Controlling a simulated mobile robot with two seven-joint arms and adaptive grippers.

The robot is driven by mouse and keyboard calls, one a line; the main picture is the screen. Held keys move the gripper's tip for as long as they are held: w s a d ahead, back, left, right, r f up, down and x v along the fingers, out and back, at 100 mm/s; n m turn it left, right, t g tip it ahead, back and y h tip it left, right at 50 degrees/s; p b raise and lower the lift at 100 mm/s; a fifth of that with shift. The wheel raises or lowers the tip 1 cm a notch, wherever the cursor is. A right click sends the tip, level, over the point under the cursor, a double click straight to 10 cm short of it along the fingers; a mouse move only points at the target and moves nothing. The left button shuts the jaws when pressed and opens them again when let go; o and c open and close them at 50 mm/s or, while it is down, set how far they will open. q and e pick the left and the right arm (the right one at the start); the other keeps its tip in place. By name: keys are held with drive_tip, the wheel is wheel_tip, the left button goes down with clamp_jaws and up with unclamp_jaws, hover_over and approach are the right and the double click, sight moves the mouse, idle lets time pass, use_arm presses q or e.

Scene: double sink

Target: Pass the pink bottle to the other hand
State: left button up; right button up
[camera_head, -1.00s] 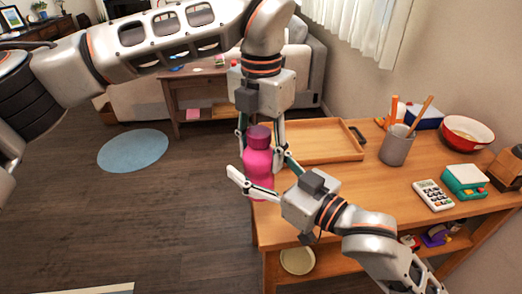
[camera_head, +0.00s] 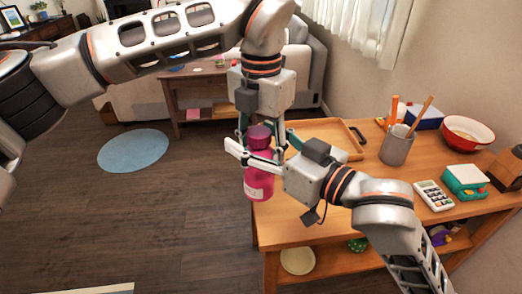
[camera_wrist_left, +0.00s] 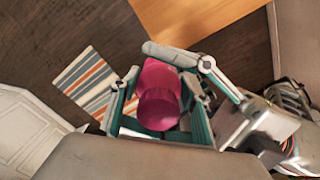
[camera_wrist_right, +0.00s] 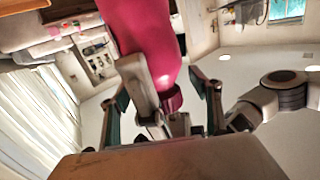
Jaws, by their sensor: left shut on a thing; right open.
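The pink bottle (camera_head: 258,183), with a darker cap and a pale label, hangs upright in the head view, in front of the wooden table's left end. My left gripper (camera_head: 259,132) comes down from above and is shut on the bottle near its cap. My right gripper (camera_head: 252,155) comes from the right, open, with its fingers around the bottle's upper part; contact is unclear. The bottle (camera_wrist_left: 158,95) also shows between the left fingers in the left wrist view. In the right wrist view, the bottle (camera_wrist_right: 150,45) passes between the open right fingers (camera_wrist_right: 175,85).
The wooden table (camera_head: 335,205) holds a wooden tray (camera_head: 325,142), a grey cup with utensils (camera_head: 397,147), a calculator (camera_head: 433,195), a teal scale (camera_head: 465,180) and a red bowl (camera_head: 467,132). Open floor with a blue rug (camera_head: 133,150) lies to the left.

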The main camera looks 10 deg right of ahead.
sight(259, 190)
drive_tip(key=f+m, duration=0.1)
drive_tip(key=f, duration=0.3)
drive_tip(key=f+m, duration=0.1)
drive_tip(key=f, duration=0.4)
drive_tip(key=s+f+m+g+h, duration=0.1)
drive_tip(key=f, duration=0.3)
drive_tip(key=shift+s+d+f, duration=0.1)
drive_tip(key=shift+d+f, duration=0.05)
drive_tip(key=shift+d, duration=0.05)
drive_tip(key=s+a+f+m, duration=0.2)
drive_tip(key=s+a+f, duration=0.1)
drive_tip(key=s+f, duration=0.55)
drive_tip(key=s+d+f+n+h, duration=0.1)
drive_tip(key=s+d+f+h, duration=0.1)
drive_tip(key=d+f, duration=0.7)
drive_tip(key=s+d+f+n+g+h, duration=0.1)
drive_tip(key=s+d+f+h, duration=0.2)
drive_tip(key=d+f, duration=0.7)
wheel_tip(259, 190, down, 6)
drive_tip(key=shift+d+r+g+h, duration=0.15)
drive_tip(key=shift+g+h, duration=0.15)
drive_tip(key=shift+h, duration=0.9)
